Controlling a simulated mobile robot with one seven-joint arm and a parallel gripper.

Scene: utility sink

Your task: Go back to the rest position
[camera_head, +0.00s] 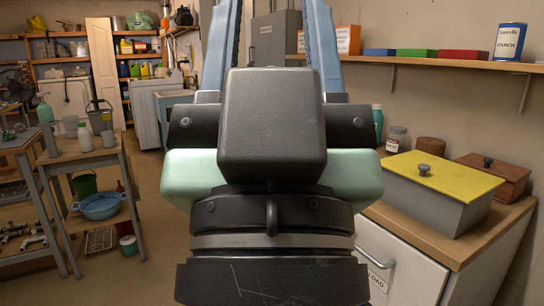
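A dark, bulky part of my own arm (272,125) fills the middle of the view, with pale green parts on both sides and a black ringed section below it. Blue bars rise behind it to the top edge. No gripper fingers show, so I cannot see my gripper or whether it holds anything. The arm hides the middle of the room behind it.
At right is a wooden counter (497,226) with a yellow-lidded grey box (430,190), a brown wooden box (497,176) and jars. Above it, a wall shelf (450,64) holds coloured boxes and a starch tin (509,42). At left stand tables (85,157); floor (130,280) shows beside them.

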